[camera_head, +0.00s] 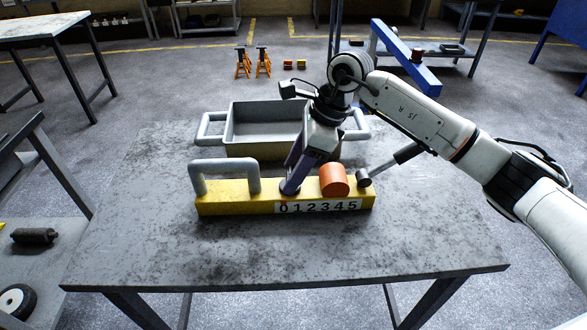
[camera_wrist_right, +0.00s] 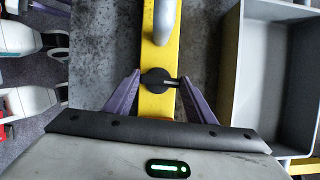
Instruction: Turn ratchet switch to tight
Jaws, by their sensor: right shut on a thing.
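A yellow tool body (camera_head: 228,205) lies on the table with a grey loop handle (camera_head: 224,166), an orange cylinder (camera_head: 334,180) and a white scale strip numbered 0 to 5 (camera_head: 319,206). In the right wrist view, a black round switch with a short pointer (camera_wrist_right: 157,79) sits on top of the yellow body; its pointer aims right. My right gripper (camera_head: 290,190) points down onto the body between the loop handle and the orange cylinder. In the wrist view its purple fingers (camera_wrist_right: 159,82) are on both sides of the switch, shut on it. In the head view the gripper hides the switch. My left gripper is not in view.
A grey open bin with side handles (camera_head: 271,109) stands behind the body. A lever with a dark grip (camera_head: 407,153) sticks out at the body's right end. The front of the grey table (camera_head: 280,255) is clear. Orange stands (camera_head: 243,64) are on the far floor.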

